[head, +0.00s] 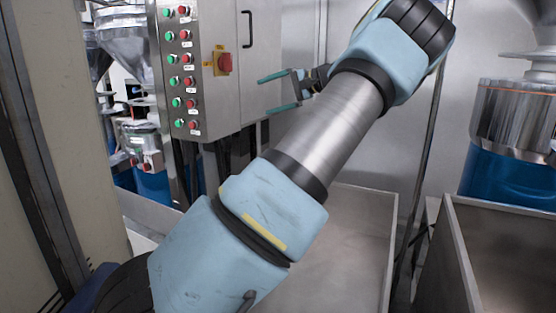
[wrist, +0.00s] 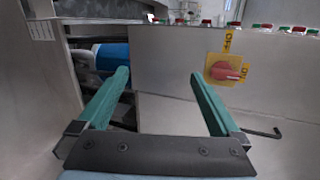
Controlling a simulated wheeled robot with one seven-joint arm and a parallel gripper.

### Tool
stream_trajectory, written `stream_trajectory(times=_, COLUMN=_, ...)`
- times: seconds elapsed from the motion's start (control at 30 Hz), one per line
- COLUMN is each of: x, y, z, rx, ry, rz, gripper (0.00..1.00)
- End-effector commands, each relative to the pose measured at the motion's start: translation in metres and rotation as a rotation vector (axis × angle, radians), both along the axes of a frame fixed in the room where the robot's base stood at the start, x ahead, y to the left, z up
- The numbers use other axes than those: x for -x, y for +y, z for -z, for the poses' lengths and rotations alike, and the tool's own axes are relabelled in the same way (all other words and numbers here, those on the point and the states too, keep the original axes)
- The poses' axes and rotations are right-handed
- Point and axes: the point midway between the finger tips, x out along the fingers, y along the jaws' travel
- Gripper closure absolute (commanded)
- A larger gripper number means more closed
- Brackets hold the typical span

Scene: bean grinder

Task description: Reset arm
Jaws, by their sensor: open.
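My gripper (head: 272,92) is open and empty in the head view, its two teal fingers pointing left toward the front of the control cabinet (head: 270,60). In the wrist view the gripper (wrist: 162,85) also shows open, with nothing between its fingers. My arm stretches from the lower left to the upper right in the head view and hides part of the space behind it. A red rotary switch on a yellow plate (head: 222,63) is on the cabinet; it also shows in the wrist view (wrist: 224,70), right of the fingers and apart from them.
Green and red buttons (head: 178,60) line the cabinet front. A black door handle (head: 248,29) sits right of the switch. Open metal bins stand below (head: 392,245) and at the right (head: 462,255). A blue and steel machine (head: 510,140) stands at the right.

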Motion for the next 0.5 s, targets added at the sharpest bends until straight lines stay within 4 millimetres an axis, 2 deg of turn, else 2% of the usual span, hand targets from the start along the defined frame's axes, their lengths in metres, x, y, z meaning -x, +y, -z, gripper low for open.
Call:
stream_trajectory(times=0.03, x=0.003, y=0.018, z=0.015, rx=0.049, ry=0.028, rz=-0.018, gripper=0.00)
stream_trajectory(times=0.17, x=0.021, y=0.063, z=0.070, rx=0.223, ry=0.111, rz=-0.062, gripper=0.00)
stream_trajectory(times=0.2, x=0.032, y=0.078, z=0.092, rx=0.299, ry=0.140, rz=-0.079, gripper=0.00)
stream_trajectory(times=0.27, x=0.054, y=0.094, z=0.127, rx=0.429, ry=0.181, rz=-0.103, gripper=0.00)
stream_trajectory(times=0.3, x=0.073, y=0.101, z=0.148, rx=0.522, ry=0.201, rz=-0.120, gripper=0.00)
stream_trajectory(times=0.4, x=0.122, y=0.102, z=0.191, rx=0.746, ry=0.230, rz=-0.152, gripper=0.00)
stream_trajectory(times=0.5, x=0.175, y=0.089, z=0.215, rx=0.939, ry=0.227, rz=-0.175, gripper=0.00)
